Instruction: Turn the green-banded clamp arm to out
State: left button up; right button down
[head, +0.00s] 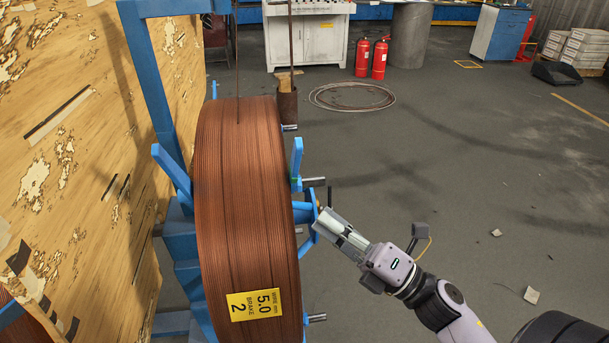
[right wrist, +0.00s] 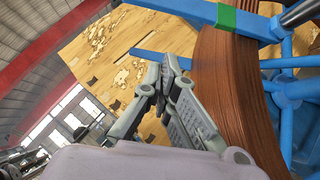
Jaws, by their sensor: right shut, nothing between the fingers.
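The green-banded clamp arm (head: 297,156) is a blue bar at the right side of the copper wire coil (head: 240,200), with its green band low on it. In the right wrist view the clamp arm (right wrist: 185,9) runs along the top, its green band (right wrist: 227,17) in front of the coil's edge (right wrist: 235,90). My right gripper (head: 325,222) is shut and empty, close to the blue hub to the right of the coil and below the clamp arm. In the right wrist view its fingertips (right wrist: 167,72) meet, apart from the clamp arm. My left gripper is not in view.
Other blue arms and grey rods (head: 316,318) stick out around the coil. A wooden panel (head: 85,130) stands at left. Two red fire extinguishers (head: 371,58) and a loose wire ring (head: 352,96) are at the back. The floor at right is mostly free.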

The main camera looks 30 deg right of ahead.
aim_at(294, 171)
jog(key=w+a+r+p, duration=0.1)
jog(key=w+r+p, duration=0.2)
jog(key=w, duration=0.4)
jog(key=shift+a+r, duration=0.2)
jog(key=shift+r, duration=0.3)
jog(key=shift+w, duration=0.1)
jog(key=shift+r, duration=0.1)
